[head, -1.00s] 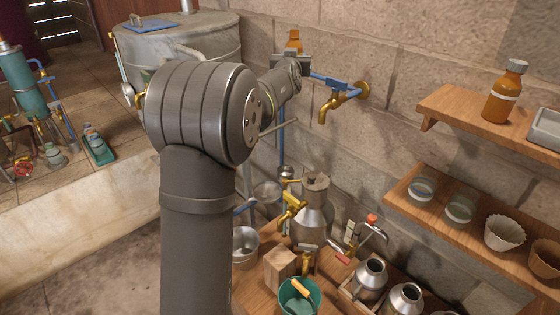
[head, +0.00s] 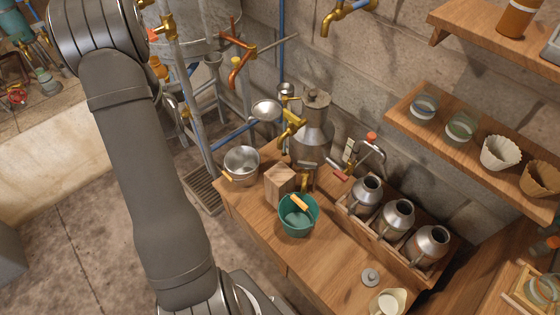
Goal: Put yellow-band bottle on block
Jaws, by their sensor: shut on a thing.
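The wooden block (head: 280,182) stands upright on the wooden table, behind the green bucket and right of a metal pot. Its top is bare. My gripper is not in view in the head view now; only my upper arm and elbow show at the left. I see no bottle with a yellow band for certain. A small orange thing (head: 158,68) shows just right of my elbow; I cannot tell what it is.
The green bucket (head: 298,215), metal pot (head: 241,164) and steel can (head: 312,135) crowd the block. Metal jugs stand in a wooden crate (head: 372,236) to the right. An amber bottle (head: 517,18) stands on the upper shelf, cut off by the frame.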

